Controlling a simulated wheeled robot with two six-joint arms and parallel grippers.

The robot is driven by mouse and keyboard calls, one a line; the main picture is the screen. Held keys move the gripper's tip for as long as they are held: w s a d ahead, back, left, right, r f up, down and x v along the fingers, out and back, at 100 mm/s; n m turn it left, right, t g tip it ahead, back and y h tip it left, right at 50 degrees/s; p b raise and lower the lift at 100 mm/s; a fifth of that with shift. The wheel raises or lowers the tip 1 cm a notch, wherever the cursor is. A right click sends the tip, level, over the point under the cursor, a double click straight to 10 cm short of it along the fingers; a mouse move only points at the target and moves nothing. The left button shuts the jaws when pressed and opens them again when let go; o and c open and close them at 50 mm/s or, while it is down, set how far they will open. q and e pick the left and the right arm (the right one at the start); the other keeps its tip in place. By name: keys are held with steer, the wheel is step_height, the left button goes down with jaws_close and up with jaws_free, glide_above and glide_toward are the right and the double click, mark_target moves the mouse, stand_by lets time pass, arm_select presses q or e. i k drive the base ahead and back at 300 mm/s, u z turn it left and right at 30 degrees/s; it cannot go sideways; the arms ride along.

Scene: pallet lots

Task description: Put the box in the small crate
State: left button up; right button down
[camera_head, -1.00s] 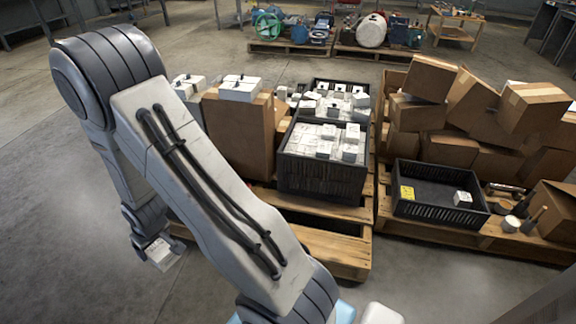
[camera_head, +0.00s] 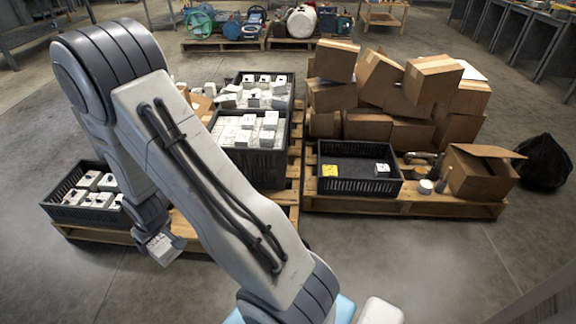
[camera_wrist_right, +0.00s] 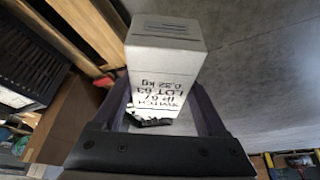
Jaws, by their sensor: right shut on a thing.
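My right gripper (camera_head: 166,238) is shut on a white box (camera_head: 160,249), held above the floor in front of the left pallet. In the right wrist view the box (camera_wrist_right: 165,65), with black print, sits between the fingers of the gripper (camera_wrist_right: 168,118). A low black crate (camera_head: 360,186) with a yellow label stands on the right pallet, with one small white box (camera_head: 382,170) inside at its right. Another low black crate (camera_head: 75,214), at the left and partly behind my arm, holds several white boxes. I cannot tell which crate is the small one. My left gripper is out of view.
Two deeper black crates (camera_head: 250,166) full of white boxes stand on the middle pallet. Brown cartons (camera_head: 400,98) are piled behind the yellow-labelled crate. An open carton (camera_head: 480,174) and small items stand to its right. The floor (camera_head: 400,270) in front is clear.

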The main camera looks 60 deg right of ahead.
mark_target(362, 174)
steer(key=z, duration=2)
steer(key=i, duration=1)
steer(key=z, duration=0.05)
